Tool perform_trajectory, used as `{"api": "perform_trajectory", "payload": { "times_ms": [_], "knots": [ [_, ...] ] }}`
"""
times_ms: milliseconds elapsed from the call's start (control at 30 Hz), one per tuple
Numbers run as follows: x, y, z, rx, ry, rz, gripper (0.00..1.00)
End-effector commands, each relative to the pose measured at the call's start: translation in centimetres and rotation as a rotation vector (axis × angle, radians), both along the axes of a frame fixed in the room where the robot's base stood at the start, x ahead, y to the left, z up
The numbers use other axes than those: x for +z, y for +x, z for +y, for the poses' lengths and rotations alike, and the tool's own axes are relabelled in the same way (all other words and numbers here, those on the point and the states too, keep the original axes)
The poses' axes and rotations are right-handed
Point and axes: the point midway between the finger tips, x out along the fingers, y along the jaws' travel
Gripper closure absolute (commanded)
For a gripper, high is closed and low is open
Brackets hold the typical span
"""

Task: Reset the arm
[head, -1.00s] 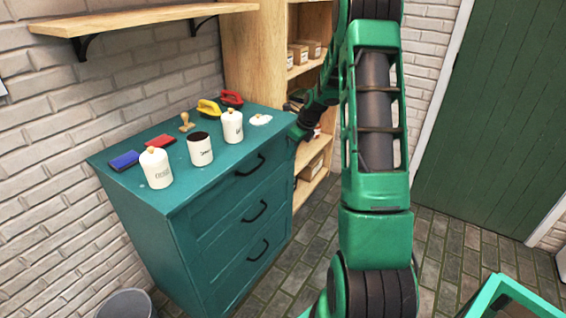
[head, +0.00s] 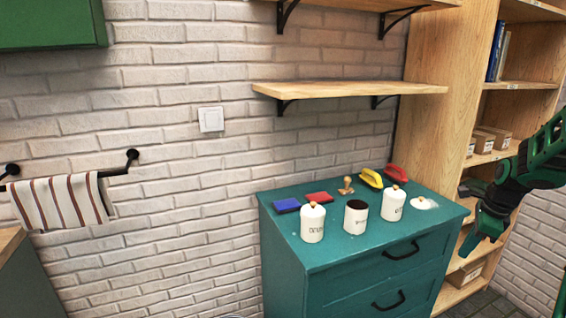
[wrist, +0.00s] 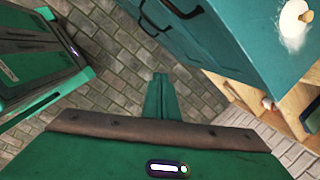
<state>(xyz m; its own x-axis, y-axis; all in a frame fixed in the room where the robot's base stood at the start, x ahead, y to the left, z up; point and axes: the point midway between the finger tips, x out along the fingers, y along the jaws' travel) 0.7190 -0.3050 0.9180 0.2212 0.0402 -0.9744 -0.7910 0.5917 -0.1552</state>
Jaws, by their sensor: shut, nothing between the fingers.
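My green arm (head: 540,160) reaches in from the right edge of the head view. My gripper (head: 478,246) is at its end, pointing down, to the right of the teal dresser (head: 340,290) and in front of the wooden shelf unit. In the wrist view my gripper (wrist: 160,78) shows its two green fingers together, with nothing between them. Brick floor lies below the fingertips. The dresser (wrist: 240,40) fills the upper right there, apart from the fingers.
On the dresser stand several white canisters (head: 312,223), a blue pad (head: 287,205), a red pad (head: 319,197), a wooden stamp (head: 346,185) and yellow (head: 371,178) and red (head: 396,172) handled tools. The shelf unit (head: 436,100) stands behind. Floor (wrist: 110,70) is open beside the dresser.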

Motion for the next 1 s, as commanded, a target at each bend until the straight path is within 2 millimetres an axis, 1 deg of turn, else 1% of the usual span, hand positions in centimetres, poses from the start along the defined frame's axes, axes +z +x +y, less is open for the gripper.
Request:
{"api": "perform_trajectory", "payload": {
  "times_ms": [33, 100, 267, 300, 367, 500, 567, 600, 700, 833, 900, 1000],
  "knots": [
    [1.2, -1.6, 1.1, 0.094, -0.035, 0.010, 1.00],
    [2.4, -4.0, 2.3, 0.231, -0.076, 0.031, 1.00],
    [4.6, -9.8, 5.0, 0.544, -0.149, 0.080, 1.00],
    [5.0, -11.2, 5.6, 0.621, -0.164, 0.090, 1.00],
    [5.5, -13.5, 6.6, 0.739, -0.182, 0.105, 1.00],
    [6.3, -18.7, 8.8, 1.014, -0.208, 0.131, 1.00],
    [6.4, -21.0, 9.8, 1.132, -0.213, 0.138, 1.00],
    [6.4, -22.4, 10.3, 1.207, -0.214, 0.141, 1.00],
    [6.3, -25.6, 11.5, 1.379, -0.214, 0.143, 1.00],
    [5.9, -28.5, 12.6, 1.539, -0.208, 0.138, 1.00],
    [5.8, -29.4, 12.9, 1.592, -0.205, 0.135, 1.00],
    [5.6, -30.1, 13.2, 1.633, -0.202, 0.133, 1.00]
  ]
}}
